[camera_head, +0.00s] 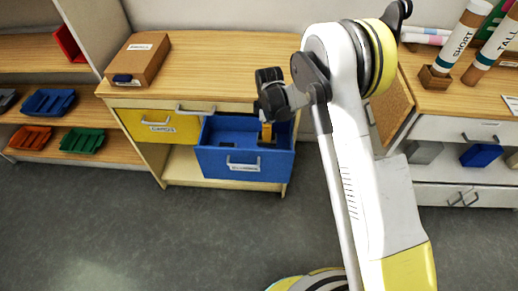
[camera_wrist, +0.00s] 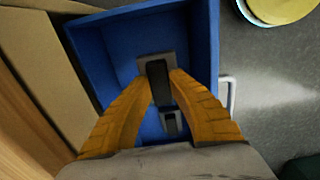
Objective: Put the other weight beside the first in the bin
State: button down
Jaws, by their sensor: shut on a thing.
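The bin is a blue pulled-out drawer (camera_head: 244,163) under the left table in the head view; it also fills the middle of the wrist view (camera_wrist: 92,62). My gripper (camera_head: 266,136) points down into it. In the wrist view its two orange fingers (camera_wrist: 160,78) are shut on a weight, a grey block with a dark upright handle (camera_wrist: 158,82). A second, similar weight (camera_wrist: 171,124) is inside the bin, close beside the held one in the picture. Whether the held weight touches the bin's floor I cannot tell.
A yellow drawer (camera_head: 158,126) is left of the bin. A brown box (camera_head: 138,58) with a small blue item stands on the tabletop (camera_head: 225,50). Holders with tubes (camera_head: 460,40) stand on the right table. The grey floor (camera_head: 150,230) in front is clear.

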notch_tip(320, 180, down, 8)
jog(key=b, duration=0.2)
jog(key=shift+r+b, duration=0.1)
jog(key=shift+b, duration=0.25)
jog(key=shift+f, duration=0.2)
jog(key=c, duration=1.4)
grip_release()
jog(key=shift+o, duration=0.2)
jog(key=shift+r, duration=0.1)
